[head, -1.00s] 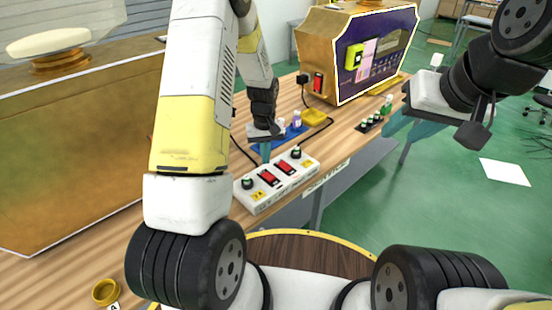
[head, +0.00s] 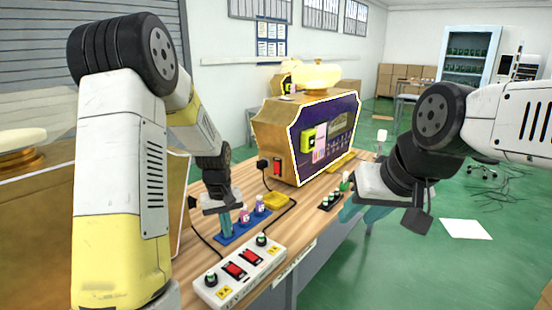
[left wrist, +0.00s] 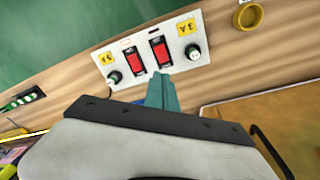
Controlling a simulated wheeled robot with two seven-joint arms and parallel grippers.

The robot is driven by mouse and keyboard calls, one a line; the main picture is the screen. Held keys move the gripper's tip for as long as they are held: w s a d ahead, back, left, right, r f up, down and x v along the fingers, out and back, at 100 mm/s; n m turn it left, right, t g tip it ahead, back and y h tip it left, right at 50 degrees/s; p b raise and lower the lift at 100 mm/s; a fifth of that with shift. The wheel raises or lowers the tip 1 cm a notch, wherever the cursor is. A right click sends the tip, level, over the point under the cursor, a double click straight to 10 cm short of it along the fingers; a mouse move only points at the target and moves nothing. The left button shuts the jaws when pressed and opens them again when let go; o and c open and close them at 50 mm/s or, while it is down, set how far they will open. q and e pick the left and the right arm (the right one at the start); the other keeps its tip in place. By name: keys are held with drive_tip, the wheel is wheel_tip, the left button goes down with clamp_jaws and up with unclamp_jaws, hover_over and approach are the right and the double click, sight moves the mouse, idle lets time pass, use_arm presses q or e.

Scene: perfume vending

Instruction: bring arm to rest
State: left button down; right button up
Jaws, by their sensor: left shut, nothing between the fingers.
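My left gripper (head: 226,226) is shut and empty, pointing down behind the white switch panel (head: 211,294) in the head view. In the left wrist view its teal fingers (left wrist: 162,92) show just below the panel (left wrist: 175,70), apart from it as far as I can tell. The panel has two red switches and two green-topped knobs. My right gripper (head: 362,215) hangs at the right, past the table's edge, with teal fingers partly hidden by its body; I cannot tell its opening.
A gold and purple vending machine (head: 272,150) stands at the back of the wooden table (head: 190,262). Small bottles (head: 244,216) stand on a blue mat (head: 229,238) near my left gripper. A yellow dish (head: 277,201) and a black bottle holder (head: 329,202) are farther back.

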use_arm(q)
drive_tip(key=s+r+m+t+h, duration=0.1)
drive_tip(key=s+r, duration=0.3)
drive_tip(key=r, duration=0.3)
drive_tip(key=s+r+m+t, duration=0.1)
drive_tip(key=s+r, duration=0.3)
drive_tip(key=r, duration=0.3)
drive_tip(key=s+d+r+m+t, duration=0.1)
drive_tip(key=s+r, duration=0.3)
drive_tip(key=s, duration=0.3)
drive_tip(key=s+d+r+m+t, duration=0.1)
drive_tip(key=s+r+t, duration=0.1)
drive_tip(key=s, duration=0.5)
drive_tip(key=shift+s+r+h, duration=0.35)
drive_tip(key=shift+r+h, duration=0.05)
drive_tip(key=shift+r, duration=0.45)
drive_tip(key=shift+a, duration=0.15)
